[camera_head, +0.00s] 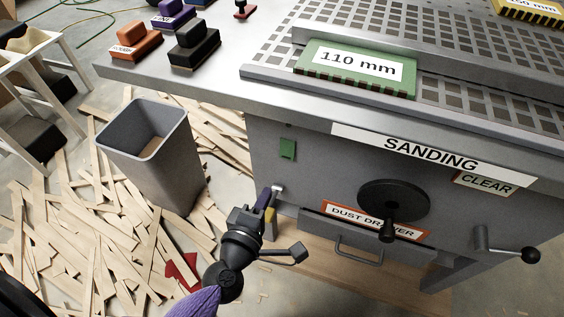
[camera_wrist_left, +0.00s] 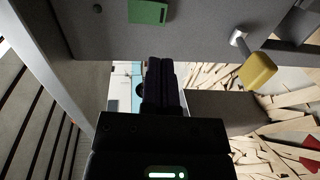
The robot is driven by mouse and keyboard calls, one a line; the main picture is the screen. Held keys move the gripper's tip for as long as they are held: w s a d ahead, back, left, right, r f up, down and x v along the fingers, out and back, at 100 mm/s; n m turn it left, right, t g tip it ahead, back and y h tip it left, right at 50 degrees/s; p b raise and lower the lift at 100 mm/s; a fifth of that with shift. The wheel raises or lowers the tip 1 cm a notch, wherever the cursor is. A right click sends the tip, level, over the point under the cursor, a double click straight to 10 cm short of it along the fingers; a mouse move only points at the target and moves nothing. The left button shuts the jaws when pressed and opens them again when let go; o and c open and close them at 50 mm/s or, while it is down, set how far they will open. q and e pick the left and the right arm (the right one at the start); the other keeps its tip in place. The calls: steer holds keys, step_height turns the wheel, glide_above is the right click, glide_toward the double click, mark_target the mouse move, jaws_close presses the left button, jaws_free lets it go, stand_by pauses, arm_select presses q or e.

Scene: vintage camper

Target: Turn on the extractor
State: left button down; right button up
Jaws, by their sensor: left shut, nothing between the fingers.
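My left gripper (camera_head: 266,198) is shut and empty, in front of the left part of the grey machine's front panel. It also shows in the wrist view (camera_wrist_left: 160,70), its dark fingers together. A lever with a yellow handle (camera_head: 270,224) and a metal pivot hangs down from the panel, partly behind the gripper in the head view. In the wrist view the yellow handle (camera_wrist_left: 258,70) is right of the fingers and apart from them. A green plate (camera_head: 288,149) is on the panel above the lever; it shows at the top of the wrist view (camera_wrist_left: 148,12). No extractor label is readable. My right gripper is out of view.
The sanding machine (camera_head: 270,130) has a black handwheel (camera_head: 394,198), a dust drawer handle (camera_head: 358,252) and a crank (camera_head: 505,250) to the right. A grey bin (camera_head: 160,165) stands left among wood strips on the floor. A green 110 mm block (camera_head: 355,66) is on top.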

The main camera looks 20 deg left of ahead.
mark_target(286, 157)
arm_select(q)
steer(key=w, duration=0.3)
steer(key=w+f+b, duration=0.1)
steer(key=w, duration=0.5)
steer(key=shift+w+d+f, duration=0.15)
steer(key=shift+w, duration=0.25)
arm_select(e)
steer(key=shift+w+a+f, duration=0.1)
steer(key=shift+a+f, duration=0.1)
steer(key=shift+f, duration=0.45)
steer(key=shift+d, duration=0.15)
